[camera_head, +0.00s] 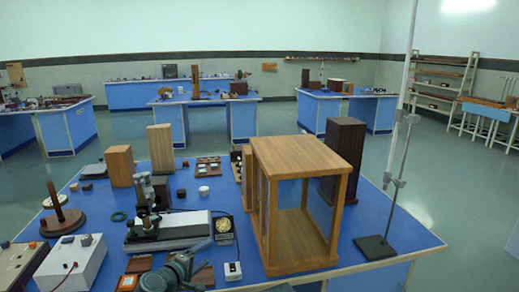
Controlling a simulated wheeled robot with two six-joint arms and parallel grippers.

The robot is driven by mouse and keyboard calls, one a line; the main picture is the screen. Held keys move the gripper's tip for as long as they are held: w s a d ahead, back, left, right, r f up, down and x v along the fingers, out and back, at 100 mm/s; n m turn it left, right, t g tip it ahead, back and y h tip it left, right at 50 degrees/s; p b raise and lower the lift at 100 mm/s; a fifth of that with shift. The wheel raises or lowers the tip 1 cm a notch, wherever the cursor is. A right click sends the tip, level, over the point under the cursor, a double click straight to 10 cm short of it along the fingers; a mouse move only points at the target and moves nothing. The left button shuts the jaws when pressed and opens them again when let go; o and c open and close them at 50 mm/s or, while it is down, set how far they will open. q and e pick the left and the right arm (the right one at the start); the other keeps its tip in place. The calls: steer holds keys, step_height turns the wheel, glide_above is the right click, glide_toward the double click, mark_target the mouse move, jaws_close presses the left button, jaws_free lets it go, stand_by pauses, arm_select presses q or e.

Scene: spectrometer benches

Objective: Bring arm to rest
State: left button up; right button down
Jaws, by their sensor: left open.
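My left gripper (188,264) is low in the head view, left of centre, over the front edge of the blue bench (335,262). It is grey-green, open, and I see nothing between its fingers. It is in front of a black instrument with a long pale bed (182,226). A small dark wooden block (139,264) and a brown flat piece (203,276) are close beside it. My right gripper is not in view.
An open-fronted wooden case (300,238) stands right of the gripper, with a metal stand (378,245) beyond it. At left are a white box (72,262) and a wooden peg on a round base (62,222). A small white meter (233,271) lies near the front edge.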

arm_select(q)
steer(key=s+d+f+m+g+p, duration=0.4)
steer(key=s+d+f+m+g, duration=0.2)
steer(key=s+d+m+g, duration=0.6)
steer(key=s+f+m+g+y+p, duration=0.1)
steer(key=s+m+y+p, duration=0.1)
steer(key=s+m+y, duration=0.2)
steer(key=s+y, duration=0.3)
steer(key=s, duration=0.2)
steer(key=shift+a+f+m+g+p, duration=0.2)
steer(key=shift+m+g+p, duration=0.1)
steer(key=shift+p, duration=0.05)
steer(key=shift+s, duration=0.1)
stand_by(0.8)
